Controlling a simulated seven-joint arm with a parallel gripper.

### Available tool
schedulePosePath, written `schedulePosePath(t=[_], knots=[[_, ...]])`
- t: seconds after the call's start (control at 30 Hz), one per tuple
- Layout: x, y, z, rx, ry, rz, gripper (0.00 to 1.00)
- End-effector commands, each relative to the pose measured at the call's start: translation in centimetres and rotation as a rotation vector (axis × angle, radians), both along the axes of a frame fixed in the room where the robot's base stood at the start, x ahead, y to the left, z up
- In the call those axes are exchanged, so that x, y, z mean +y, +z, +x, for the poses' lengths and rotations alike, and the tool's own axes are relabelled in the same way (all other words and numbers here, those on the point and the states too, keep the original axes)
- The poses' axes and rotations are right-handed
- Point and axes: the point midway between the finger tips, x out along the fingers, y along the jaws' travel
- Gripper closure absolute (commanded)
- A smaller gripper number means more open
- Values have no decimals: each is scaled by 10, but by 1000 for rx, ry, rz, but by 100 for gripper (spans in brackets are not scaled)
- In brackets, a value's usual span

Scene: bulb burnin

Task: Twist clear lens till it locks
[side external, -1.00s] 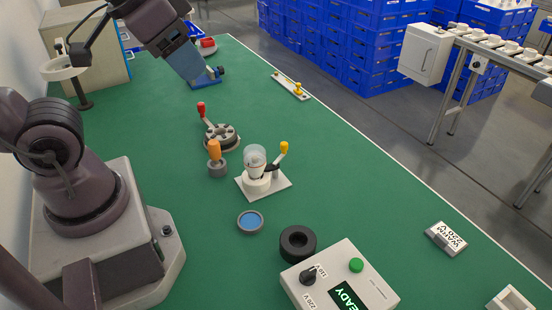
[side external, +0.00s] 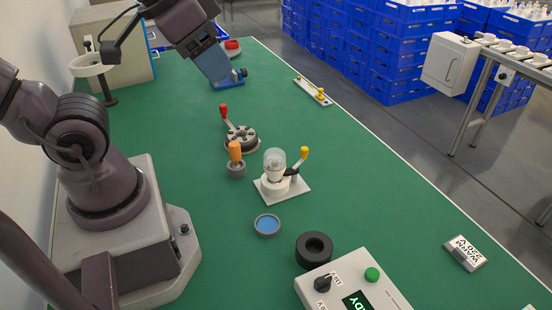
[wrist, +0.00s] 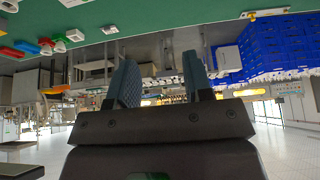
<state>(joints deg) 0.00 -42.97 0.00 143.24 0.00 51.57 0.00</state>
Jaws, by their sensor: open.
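The clear lens (side external: 275,157), a transparent cup-like cylinder, sits upright on a white holder (side external: 272,188) on a white square plate in the middle of the green table. A black clamp with a yellow-tipped lever (side external: 304,154) stands at its right side. Whether the lens is locked cannot be told. My gripper (side external: 214,66) is raised over the far part of the table, well away from the lens. In the wrist view my gripper (wrist: 160,72) has its two fingers spread, with nothing between them. The lens cannot be made out there.
An orange-handled tool (side external: 236,158) and a red-levered round fixture (side external: 241,136) stand left of and behind the lens. A blue-topped disc (side external: 267,225), a black ring (side external: 314,248) and a control box (side external: 352,285) lie in front.

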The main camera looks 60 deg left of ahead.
Motion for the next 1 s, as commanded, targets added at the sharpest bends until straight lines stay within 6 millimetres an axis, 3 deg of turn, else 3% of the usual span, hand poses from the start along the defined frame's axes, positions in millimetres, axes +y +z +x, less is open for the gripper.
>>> schedulePosePath(t=[0.33,0.5,0.7,0.87,1.0], knots=[[0,0,0,0,0,0,54],[4,-7,2,36,22,1,17],[19,-38,25,219,52,16,16],[36,-71,55,371,-181,96,16],[50,-105,80,463,-538,160,16]])
